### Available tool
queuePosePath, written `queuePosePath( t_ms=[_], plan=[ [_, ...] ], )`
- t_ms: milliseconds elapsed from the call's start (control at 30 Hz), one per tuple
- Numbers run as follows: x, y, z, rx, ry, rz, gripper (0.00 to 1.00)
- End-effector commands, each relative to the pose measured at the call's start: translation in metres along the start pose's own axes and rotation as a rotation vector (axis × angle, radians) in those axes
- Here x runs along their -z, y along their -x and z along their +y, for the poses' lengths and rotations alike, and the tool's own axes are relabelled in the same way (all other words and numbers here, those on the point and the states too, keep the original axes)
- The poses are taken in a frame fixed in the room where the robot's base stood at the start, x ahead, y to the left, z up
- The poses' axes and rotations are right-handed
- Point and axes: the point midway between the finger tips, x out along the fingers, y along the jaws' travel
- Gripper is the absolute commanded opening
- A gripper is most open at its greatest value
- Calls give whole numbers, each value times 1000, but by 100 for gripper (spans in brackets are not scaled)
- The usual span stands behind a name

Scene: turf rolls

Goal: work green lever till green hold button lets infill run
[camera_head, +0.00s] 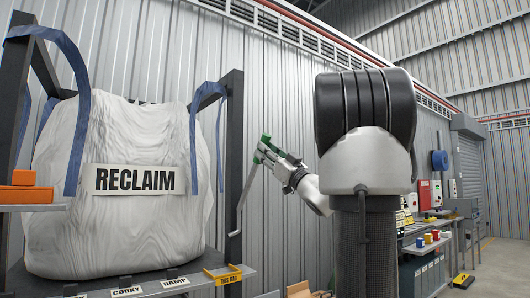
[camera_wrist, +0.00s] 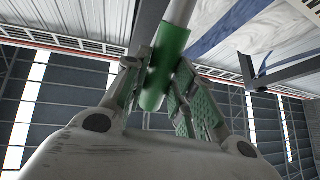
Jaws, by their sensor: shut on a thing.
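The green lever shows in the head view as a thin grey rod (camera_head: 247,196) rising beside the bag frame, with a green grip (camera_head: 265,142) at its upper end. My gripper (camera_head: 268,152) is shut on this green grip, high up to the right of the frame. In the wrist view my gripper's green-padded fingers (camera_wrist: 162,78) lie on both sides of the green grip (camera_wrist: 170,56), and the lever's pale rod runs out at the top. I cannot make out a green hold button in either view.
A large white bag marked RECLAIM (camera_head: 125,225) hangs by blue straps in a dark frame (camera_head: 234,130). Orange blocks (camera_head: 25,190) sit at left. A bench with cups (camera_head: 428,239) stands at right.

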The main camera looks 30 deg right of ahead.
Motion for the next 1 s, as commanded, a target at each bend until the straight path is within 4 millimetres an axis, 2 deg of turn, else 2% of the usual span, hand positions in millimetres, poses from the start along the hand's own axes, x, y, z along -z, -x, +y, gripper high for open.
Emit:
queuePosePath(
  t_ms=[233,267,333,367,733,867,1000],
  plan=[
    [-4,3,-1,2,-1,-11,0],
    [-5,3,-1,3,-1,-12,32],
    [-4,3,-1,3,-1,-11,45],
    [-4,3,-1,3,-1,-11,48],
    [-2,6,0,2,0,-8,48],
    [-2,25,0,-1,0,-9,48],
    [-2,57,1,-4,0,-10,48]
  ],
)
